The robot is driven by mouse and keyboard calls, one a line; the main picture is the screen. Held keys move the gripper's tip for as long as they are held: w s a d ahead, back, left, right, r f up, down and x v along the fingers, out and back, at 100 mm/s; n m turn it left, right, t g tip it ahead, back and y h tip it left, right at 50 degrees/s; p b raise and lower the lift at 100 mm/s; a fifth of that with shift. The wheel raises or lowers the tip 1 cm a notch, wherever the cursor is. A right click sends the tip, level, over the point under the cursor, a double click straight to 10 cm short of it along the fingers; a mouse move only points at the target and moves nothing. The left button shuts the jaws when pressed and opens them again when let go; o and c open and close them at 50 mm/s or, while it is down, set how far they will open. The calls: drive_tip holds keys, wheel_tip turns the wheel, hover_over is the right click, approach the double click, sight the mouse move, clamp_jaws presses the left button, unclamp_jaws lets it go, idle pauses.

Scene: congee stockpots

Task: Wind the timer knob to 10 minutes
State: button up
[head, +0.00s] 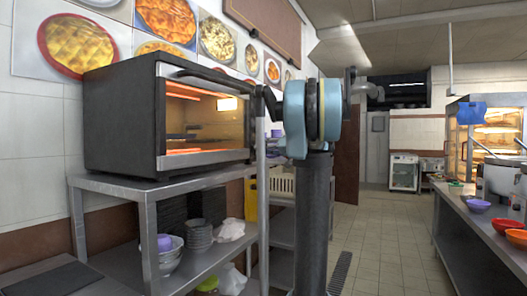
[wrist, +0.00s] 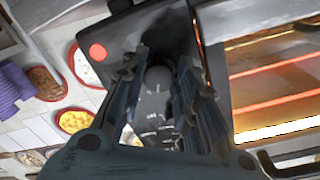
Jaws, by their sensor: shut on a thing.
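The toaster oven (head: 110,115) stands on the steel rack at the left, its window (head: 207,108) glowing orange. In the wrist view the glowing oven window (wrist: 280,85) is at the right. The timer knob (wrist: 155,98) is grey, with pale dial marks around it on the dark control panel (wrist: 125,38). My gripper (wrist: 160,82) has its two ridged fingers on either side of the knob and is shut on it. The number the knob points to is too small to read. In the head view my gripper (head: 270,100) is at the oven's right front edge, and the knob is hidden.
A round red light (wrist: 97,52) is on the panel beside the knob. The steel rack (head: 150,190) holds stacked bowls below the oven. A counter with coloured bowls (head: 478,206) runs along the right. The tiled floor (head: 385,245) between is clear.

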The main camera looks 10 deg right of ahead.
drive_tip(key=m, duration=1.1)
drive_tip(key=shift+w+r+g, duration=0.1)
drive_tip(key=shift+r+g, duration=0.15)
drive_tip(key=shift+g, duration=0.15)
drive_tip(key=shift+m, duration=0.3)
drive_tip(key=o, duration=1.1)
drive_tip(key=shift+f, duration=0.1)
drive_tip(key=v, duration=1.2)
drive_tip(key=shift+w+f, duration=0.1)
